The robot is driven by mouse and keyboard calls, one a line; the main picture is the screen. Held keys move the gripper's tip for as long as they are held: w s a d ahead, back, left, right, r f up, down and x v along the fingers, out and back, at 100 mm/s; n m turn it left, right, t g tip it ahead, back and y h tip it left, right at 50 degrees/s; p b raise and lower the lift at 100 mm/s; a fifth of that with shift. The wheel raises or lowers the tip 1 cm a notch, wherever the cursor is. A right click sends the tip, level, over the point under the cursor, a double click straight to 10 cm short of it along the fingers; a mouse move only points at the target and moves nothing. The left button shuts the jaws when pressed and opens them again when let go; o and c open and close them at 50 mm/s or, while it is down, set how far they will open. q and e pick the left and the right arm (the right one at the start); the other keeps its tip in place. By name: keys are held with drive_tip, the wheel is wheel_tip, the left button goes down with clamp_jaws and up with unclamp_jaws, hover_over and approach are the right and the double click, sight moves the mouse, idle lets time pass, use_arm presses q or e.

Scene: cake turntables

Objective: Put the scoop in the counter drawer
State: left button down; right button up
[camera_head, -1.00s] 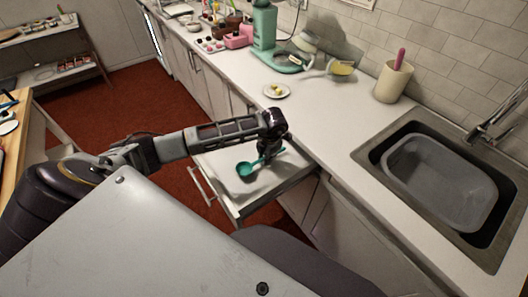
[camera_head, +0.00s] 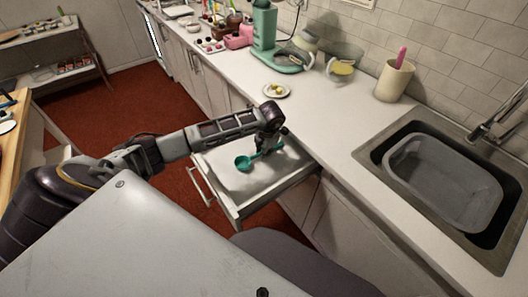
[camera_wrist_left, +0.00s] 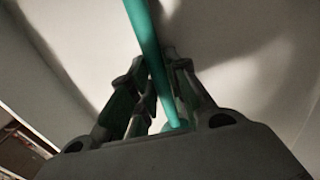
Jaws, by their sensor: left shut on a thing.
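A teal scoop (camera_head: 244,163) is over the open counter drawer (camera_head: 233,180), its bowl toward the left. My left gripper (camera_head: 266,147) is above the drawer and shut on the scoop's handle. In the left wrist view, the teal handle (camera_wrist_left: 146,38) runs up between the two fingers of the left gripper (camera_wrist_left: 158,80). The drawer's pale floor shows behind it. I cannot tell whether the scoop touches the drawer floor. My right gripper is not in view.
The white counter (camera_head: 315,110) runs above the drawer. A sink with a grey tub (camera_head: 440,180) is at the right. A small plate (camera_head: 277,91), a teal mixer (camera_head: 265,45) and a cream utensil pot (camera_head: 393,80) stand on the counter. Red floor lies left.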

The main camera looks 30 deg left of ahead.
use_arm(q)
drive_tip(key=shift+f, duration=0.2)
drive_tip(key=c, duration=1.4)
unclamp_jaws()
drive_tip(key=shift+o, duration=0.2)
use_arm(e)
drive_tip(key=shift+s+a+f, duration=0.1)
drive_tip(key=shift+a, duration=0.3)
use_arm(q)
drive_tip(key=shift+r, duration=0.2)
